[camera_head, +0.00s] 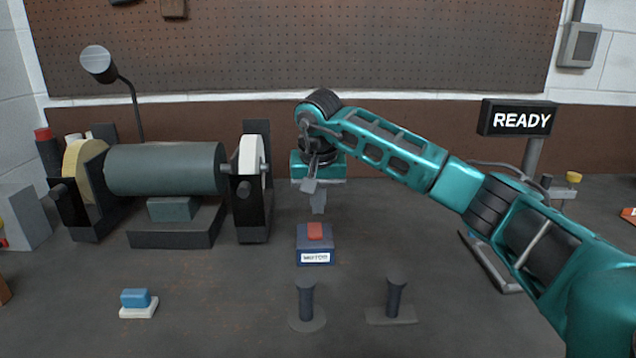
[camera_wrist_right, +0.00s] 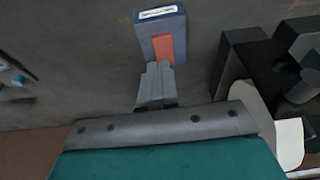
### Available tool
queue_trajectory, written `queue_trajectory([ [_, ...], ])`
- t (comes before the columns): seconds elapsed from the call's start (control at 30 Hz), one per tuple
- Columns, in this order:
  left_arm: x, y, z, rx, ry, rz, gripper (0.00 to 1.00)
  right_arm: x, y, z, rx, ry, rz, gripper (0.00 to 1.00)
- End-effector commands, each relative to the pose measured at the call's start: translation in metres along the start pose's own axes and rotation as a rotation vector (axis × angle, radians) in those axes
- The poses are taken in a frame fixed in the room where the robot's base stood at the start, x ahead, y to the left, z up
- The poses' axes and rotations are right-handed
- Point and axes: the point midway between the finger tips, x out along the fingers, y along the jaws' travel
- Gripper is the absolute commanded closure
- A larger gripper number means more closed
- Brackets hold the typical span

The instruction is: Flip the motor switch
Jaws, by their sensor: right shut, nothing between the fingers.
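The motor switch (camera_head: 315,256) is a dark blue box with a white label and a red rocker (camera_head: 315,231) on top. It stands on the bench near the middle of the head view. It also shows upright at the top of the right wrist view (camera_wrist_right: 150,29), with its red rocker (camera_wrist_right: 163,48) just beyond my fingertips. My right gripper (camera_head: 318,208) points down behind and above the switch. Its fingers (camera_wrist_right: 158,70) are shut with nothing between them. I cannot tell whether the tips touch the rocker. My left gripper is not in view.
A bench grinder (camera_head: 165,168) with two wheels stands to the left. A blue block on a white base (camera_head: 137,300) lies at front left. Two dark posts (camera_head: 306,300) (camera_head: 395,297) stand in front of the switch. A READY sign (camera_head: 519,119) stands at back right.

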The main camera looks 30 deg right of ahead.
Motion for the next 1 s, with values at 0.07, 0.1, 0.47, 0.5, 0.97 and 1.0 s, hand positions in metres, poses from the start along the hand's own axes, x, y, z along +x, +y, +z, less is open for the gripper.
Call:
queue_trajectory([
  [0.07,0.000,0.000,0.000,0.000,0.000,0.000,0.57,0.018,0.000,0.001,-0.001,-0.005,0.001,1.00],
  [0.1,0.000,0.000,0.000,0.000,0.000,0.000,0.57,0.025,0.000,0.002,-0.002,-0.004,0.002,1.00],
  [0.47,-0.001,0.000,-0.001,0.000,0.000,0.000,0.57,0.056,0.000,0.012,-0.001,-0.001,-0.001,1.00],
  [0.5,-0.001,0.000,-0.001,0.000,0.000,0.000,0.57,0.057,0.000,0.012,-0.001,0.000,-0.001,1.00],
  [0.97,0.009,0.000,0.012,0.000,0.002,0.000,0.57,0.070,0.001,0.014,-0.001,0.080,0.003,1.00],
  [1.0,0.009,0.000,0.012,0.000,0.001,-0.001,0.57,0.069,0.000,0.013,-0.002,0.097,0.002,1.00],
])
